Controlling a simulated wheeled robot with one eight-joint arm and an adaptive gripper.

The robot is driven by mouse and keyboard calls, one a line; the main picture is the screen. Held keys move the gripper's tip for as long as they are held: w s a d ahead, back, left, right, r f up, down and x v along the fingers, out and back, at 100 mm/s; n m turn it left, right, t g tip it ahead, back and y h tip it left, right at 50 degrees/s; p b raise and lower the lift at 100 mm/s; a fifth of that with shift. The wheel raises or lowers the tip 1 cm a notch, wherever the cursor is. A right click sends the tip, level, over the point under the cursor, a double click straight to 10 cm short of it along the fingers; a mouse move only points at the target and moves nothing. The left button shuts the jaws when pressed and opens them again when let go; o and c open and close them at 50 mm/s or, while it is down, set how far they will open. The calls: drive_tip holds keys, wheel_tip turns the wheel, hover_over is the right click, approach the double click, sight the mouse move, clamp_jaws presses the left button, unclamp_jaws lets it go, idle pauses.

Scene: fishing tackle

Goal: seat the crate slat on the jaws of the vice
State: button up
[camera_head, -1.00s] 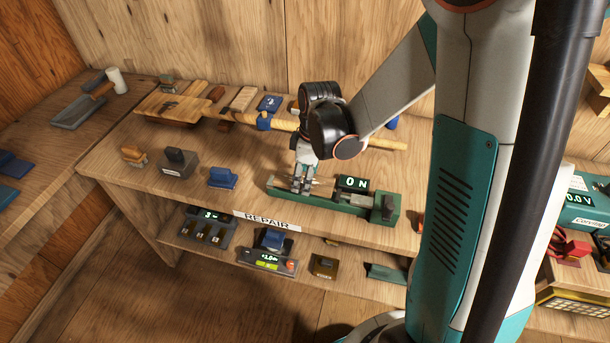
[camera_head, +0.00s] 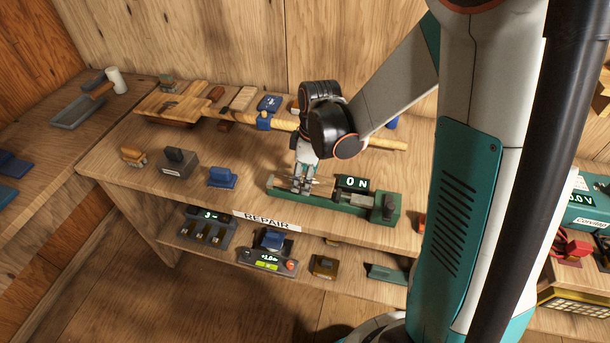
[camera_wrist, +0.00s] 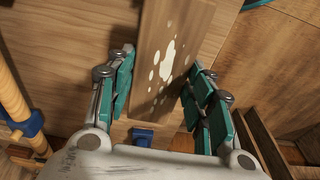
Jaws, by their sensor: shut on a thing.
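The crate slat (camera_wrist: 154,62) is a flat brown wooden board with white splotches. In the wrist view it runs between the teal finger pads of my gripper (camera_wrist: 163,98), which is shut on it. In the head view my gripper (camera_head: 302,184) points down over the left part of the green vice (camera_head: 388,207), and the slat is mostly hidden by the fingers. I cannot tell whether the slat touches the jaws.
A long yellow rod (camera_head: 385,142) lies behind my gripper, with a blue holder (camera_head: 264,122). A blue block (camera_head: 222,177) and a grey block (camera_head: 178,163) stand to the left of the vice. A lower shelf below the "REPAIR" label (camera_head: 267,221) holds several devices.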

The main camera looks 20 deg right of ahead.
drive_tip(key=shift+f+b, duration=1.25)
drive_tip(key=shift+f, duration=0.05)
idle(0.5)
drive_tip(key=o, duration=1.1)
drive_tip(key=shift+o, duration=0.2)
drive_tip(key=shift+r, duration=0.1)
wheel_tip(320, 180, up, 12)
drive_tip(key=d, duration=0.1)
drive_tip(key=shift+s, duration=0.45)
drive_tip(key=shift+d, duration=0.1)
drive_tip(key=s+r+m+t, duration=0.3)
drive_tip(key=s+m, duration=0.2)
drive_tip(key=s, duration=0.2)
drive_tip(key=s+a+r+m+t+h, duration=0.1)
drive_tip(key=s+r+m+t, duration=0.2)
drive_tip(key=s+m, duration=0.2)
drive_tip(key=shift+s+a+m, duration=0.2)
drive_tip(key=shift+s+m, duration=0.2)
drive_tip(key=shift+s, duration=0.55)
